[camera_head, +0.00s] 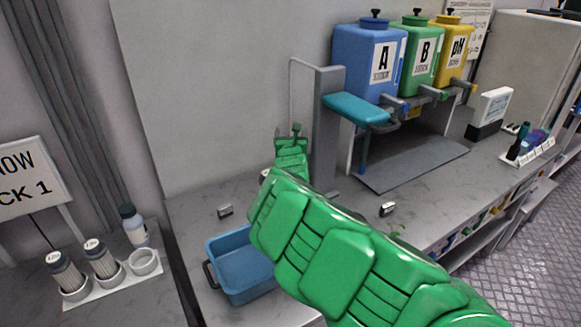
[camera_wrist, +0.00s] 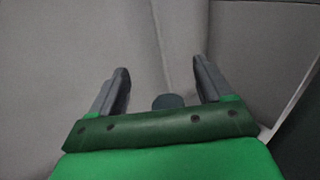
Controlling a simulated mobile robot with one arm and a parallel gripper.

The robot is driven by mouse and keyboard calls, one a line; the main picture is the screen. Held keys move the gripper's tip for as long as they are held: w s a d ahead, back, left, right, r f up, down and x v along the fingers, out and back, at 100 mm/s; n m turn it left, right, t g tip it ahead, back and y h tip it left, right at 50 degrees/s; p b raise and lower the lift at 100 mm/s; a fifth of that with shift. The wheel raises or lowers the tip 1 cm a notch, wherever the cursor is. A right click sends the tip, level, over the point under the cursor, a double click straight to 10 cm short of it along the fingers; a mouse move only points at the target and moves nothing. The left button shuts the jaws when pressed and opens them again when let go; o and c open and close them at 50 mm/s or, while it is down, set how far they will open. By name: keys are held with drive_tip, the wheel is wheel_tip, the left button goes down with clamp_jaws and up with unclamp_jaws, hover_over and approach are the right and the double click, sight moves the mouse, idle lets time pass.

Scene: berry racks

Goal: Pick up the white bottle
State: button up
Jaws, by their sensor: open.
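A bottle (camera_head: 136,229) with a white and pale blue body and a dark cap stands at the left in the head view, behind a white holder. My gripper (camera_head: 291,130) is well to the right of it, raised in front of the grey wall near a grey post. In the wrist view my gripper (camera_wrist: 160,69) has its two dark fingers apart. A dark rounded thing (camera_wrist: 168,101) shows low between them; I cannot tell what it is. A small pale bit shows beside my arm in the head view, mostly hidden by it.
A blue bin (camera_head: 238,262) sits on the grey counter, partly behind my arm. Blue (camera_head: 364,60), green and yellow tanks stand at the back right. Small grey blocks lie on the counter.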

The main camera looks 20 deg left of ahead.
drive_tip(key=shift+f, duration=3.25)
drive_tip(key=shift+w+a+f, duration=0.15)
drive_tip(key=shift+w+a, duration=0.1)
drive_tip(key=shift+w, duration=0.3)
drive_tip(key=shift+x, duration=1.95)
drive_tip(key=shift+d, duration=0.1)
drive_tip(key=shift+c, duration=0.4)
clamp_jaws()
